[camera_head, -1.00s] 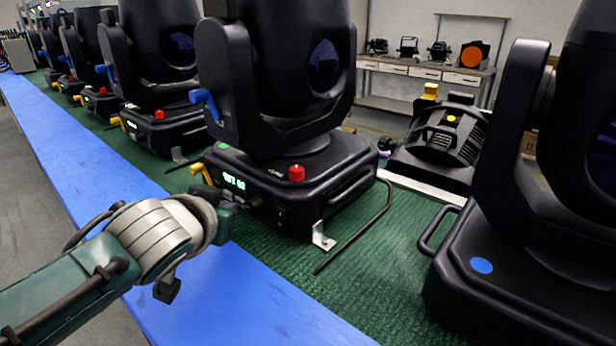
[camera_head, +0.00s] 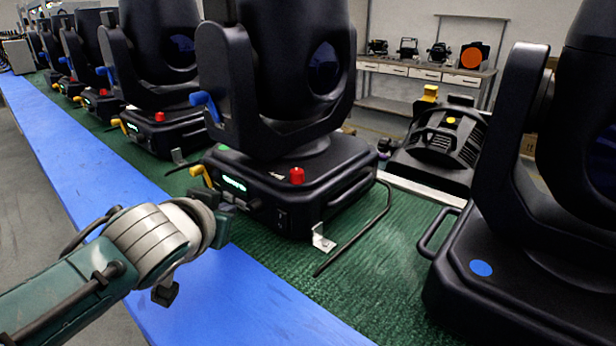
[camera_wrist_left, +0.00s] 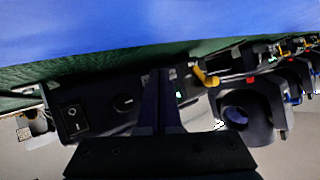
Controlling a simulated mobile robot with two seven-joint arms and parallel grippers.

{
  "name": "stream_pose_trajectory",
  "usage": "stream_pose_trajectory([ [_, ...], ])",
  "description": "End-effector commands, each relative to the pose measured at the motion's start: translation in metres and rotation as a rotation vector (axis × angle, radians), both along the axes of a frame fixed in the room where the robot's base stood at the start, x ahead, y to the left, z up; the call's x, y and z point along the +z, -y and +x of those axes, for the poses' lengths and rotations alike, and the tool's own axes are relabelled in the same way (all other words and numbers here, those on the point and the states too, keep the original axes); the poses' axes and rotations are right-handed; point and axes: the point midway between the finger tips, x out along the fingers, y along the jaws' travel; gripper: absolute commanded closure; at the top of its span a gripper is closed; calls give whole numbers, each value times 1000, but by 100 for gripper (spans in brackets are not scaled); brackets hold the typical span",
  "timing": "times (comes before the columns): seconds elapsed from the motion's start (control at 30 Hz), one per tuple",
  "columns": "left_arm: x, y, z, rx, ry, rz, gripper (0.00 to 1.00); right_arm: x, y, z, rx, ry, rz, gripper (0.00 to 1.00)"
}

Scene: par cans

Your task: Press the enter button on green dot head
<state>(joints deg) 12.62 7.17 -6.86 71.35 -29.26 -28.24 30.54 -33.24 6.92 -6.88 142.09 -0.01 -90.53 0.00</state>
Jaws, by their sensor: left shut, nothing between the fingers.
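The green dot head is a black moving-head light (camera_head: 285,160) in the middle of the head view. A small green dot (camera_head: 223,147) is on its base's top edge. Its front panel has a lit green display (camera_head: 234,184). My left gripper (camera_head: 228,203) is shut and empty, just in front of this panel below the display. In the left wrist view its closed fingers (camera_wrist_left: 160,100) point at the panel, between a round knob (camera_wrist_left: 123,102) and the partly hidden display (camera_wrist_left: 179,95). I cannot tell if the fingertips touch the panel. The enter button cannot be made out. My right gripper is not in view.
A power switch (camera_wrist_left: 74,118) is on the panel. A yellow lever (camera_head: 200,174) and red knob (camera_head: 297,175) are on the base. A blue-dot head (camera_head: 481,267) stands at right, more heads recede at left. The blue strip (camera_head: 250,300) in front is clear.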

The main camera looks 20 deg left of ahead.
Motion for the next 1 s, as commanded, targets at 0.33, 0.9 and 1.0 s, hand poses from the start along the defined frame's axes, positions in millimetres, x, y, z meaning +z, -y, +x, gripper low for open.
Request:
stream_pose_trajectory([
  [0.33, 0, -3, -7, 1, -1, 1, 100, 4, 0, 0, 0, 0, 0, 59],
  [0.9, 1, -19, -46, 1, -3, 1, 100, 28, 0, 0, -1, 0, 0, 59],
  [1.0, 1, -21, -51, 1, -2, 1, 100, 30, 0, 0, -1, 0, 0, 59],
])
